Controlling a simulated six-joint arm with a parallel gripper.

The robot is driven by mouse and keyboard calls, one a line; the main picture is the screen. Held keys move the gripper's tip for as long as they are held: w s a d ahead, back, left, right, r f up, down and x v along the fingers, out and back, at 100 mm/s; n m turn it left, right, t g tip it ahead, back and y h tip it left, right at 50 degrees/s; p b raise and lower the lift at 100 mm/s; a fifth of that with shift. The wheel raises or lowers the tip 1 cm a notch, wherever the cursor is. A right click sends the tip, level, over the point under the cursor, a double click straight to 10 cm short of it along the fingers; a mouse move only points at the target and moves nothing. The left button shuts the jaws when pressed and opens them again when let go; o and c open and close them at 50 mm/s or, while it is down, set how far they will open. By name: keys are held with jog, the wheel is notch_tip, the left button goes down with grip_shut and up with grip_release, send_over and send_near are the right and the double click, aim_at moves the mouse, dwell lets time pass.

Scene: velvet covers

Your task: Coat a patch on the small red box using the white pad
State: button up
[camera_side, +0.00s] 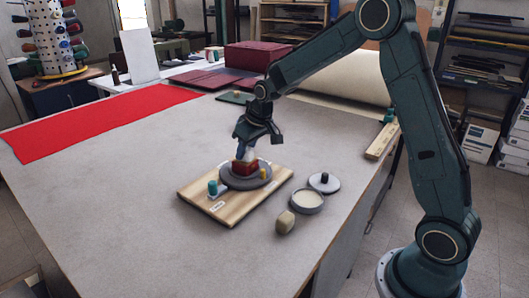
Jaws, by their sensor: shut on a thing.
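The small red box (244,168) sits on a dark round disc (262,183) on a wooden board (208,202). My gripper (250,146) is directly above the box and points down. It is shut on the white pad (249,156), which shows as a small pale shape between the fingers and the box. The pad appears to be at the top of the box; I cannot tell whether it touches. Any coated patch on the box is too small to make out.
On the board stand a teal-topped item (213,187) and a small yellow piece (263,174). To the right are an open round tin (307,201), a lid with a dark knob (325,182) and a beige block (285,221). Red cloth (95,122) lies at left. The front-left table is clear.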

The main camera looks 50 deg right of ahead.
jog(key=shift+w, duration=1.6)
jog(key=shift+w+r, duration=0.15)
jog(key=shift+w, duration=0.05)
notch_tip(320, 180, up, 8)
jog(key=shift+s, duration=0.15)
